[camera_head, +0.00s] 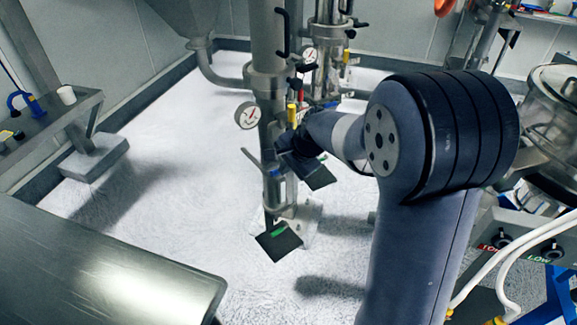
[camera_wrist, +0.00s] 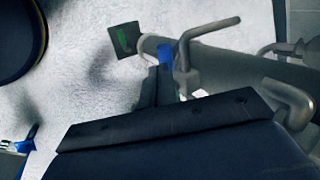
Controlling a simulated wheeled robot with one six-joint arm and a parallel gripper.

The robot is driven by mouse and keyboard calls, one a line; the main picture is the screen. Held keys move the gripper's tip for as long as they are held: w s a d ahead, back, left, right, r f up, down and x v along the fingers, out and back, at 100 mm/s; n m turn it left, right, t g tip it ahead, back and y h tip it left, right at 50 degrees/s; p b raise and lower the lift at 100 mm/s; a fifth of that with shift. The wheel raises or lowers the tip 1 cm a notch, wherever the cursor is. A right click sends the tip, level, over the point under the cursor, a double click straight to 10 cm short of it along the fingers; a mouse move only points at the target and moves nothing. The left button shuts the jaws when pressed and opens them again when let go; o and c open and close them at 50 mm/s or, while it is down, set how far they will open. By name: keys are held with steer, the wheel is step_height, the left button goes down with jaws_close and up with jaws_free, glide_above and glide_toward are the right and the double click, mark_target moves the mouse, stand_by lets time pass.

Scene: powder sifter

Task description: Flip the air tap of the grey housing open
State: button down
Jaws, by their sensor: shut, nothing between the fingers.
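The grey housing appears to be the upright steel pipe assembly (camera_head: 268,45) in the middle of the head view. A bent metal lever (camera_head: 252,160) sticks out low on its left side; a bent bar also shows in the wrist view (camera_wrist: 205,30). A small blue piece (camera_wrist: 166,56) sits beside that bar, at my fingertips. I cannot tell for certain which part is the air tap. My gripper (camera_wrist: 157,72) is shut and empty, with its tips close to the blue piece; contact is unclear. In the head view my gripper (camera_head: 280,168) is in front of the pipe, partly hiding it.
A round gauge (camera_head: 248,115) and a yellow handle (camera_head: 292,115) sit above my gripper. A dark plate with a green mark (camera_head: 279,242) is below. A steel table (camera_head: 110,265) fills the lower left. A steel vessel (camera_head: 555,100) stands right. Pale floor is free left of the pipe.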

steer(key=shift+s+a+f+b, duration=0.1)
steer(key=shift+a+f+b, duration=0.35)
steer(key=shift+f, duration=0.35)
steer(key=shift+s, duration=0.1)
